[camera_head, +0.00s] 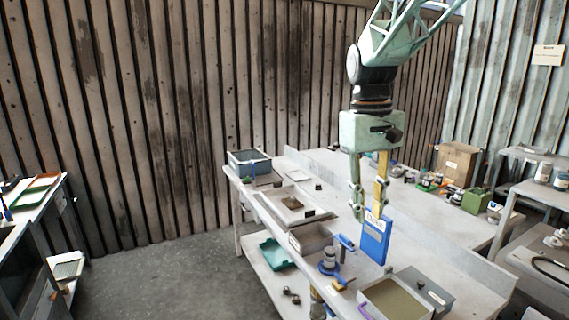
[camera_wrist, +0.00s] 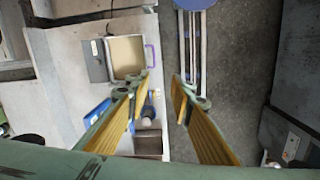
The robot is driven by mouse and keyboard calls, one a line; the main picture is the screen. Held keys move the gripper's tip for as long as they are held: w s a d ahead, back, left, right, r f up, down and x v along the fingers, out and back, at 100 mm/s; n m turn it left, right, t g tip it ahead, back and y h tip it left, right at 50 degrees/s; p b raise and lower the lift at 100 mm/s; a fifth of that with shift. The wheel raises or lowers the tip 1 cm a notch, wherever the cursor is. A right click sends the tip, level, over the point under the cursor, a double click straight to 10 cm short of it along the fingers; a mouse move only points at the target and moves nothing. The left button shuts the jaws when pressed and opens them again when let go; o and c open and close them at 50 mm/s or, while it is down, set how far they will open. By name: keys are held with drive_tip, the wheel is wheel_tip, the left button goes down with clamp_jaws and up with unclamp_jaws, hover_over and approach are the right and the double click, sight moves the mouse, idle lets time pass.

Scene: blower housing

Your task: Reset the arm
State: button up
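My gripper (camera_head: 366,208) hangs fingers-down over the front part of the long workbench (camera_head: 455,262) in the head view. Its two fingers, with yellow inner pads, stand apart. In the wrist view my gripper (camera_wrist: 162,84) is open, with bench edge and floor showing through the empty gap. A blue box with a white label (camera_head: 372,247) shows just below and behind the fingertips in the head view. A blue thing (camera_wrist: 98,110) in the wrist view is partly hidden by the left finger.
The bench holds an open tray (camera_head: 397,303), a grey bin (camera_head: 312,238), a blue clamp-like tool (camera_head: 344,243) and a dark bin (camera_head: 248,162) at its far end. A teal tray (camera_head: 275,254) lies on the lower shelf. Floor (camera_head: 185,270) left of the bench is clear.

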drive_tip(key=s+r+m+t+b, duration=0.1)
drive_tip(key=s+r+t+b, duration=0.15)
drive_tip(key=s, duration=1.75)
drive_tip(key=s+f+m+t+b, duration=0.1)
drive_tip(key=s+f, duration=0.1)
drive_tip(key=s, duration=0.6)
drive_tip(key=s+f+t+b, duration=0.1)
drive_tip(key=s+f+b, duration=0.1)
drive_tip(key=s, duration=0.7)
drive_tip(key=shift+d+f+m+y, duration=0.3)
drive_tip(key=shift+f+m+y, duration=0.1)
drive_tip(key=shift+f, duration=0.25)
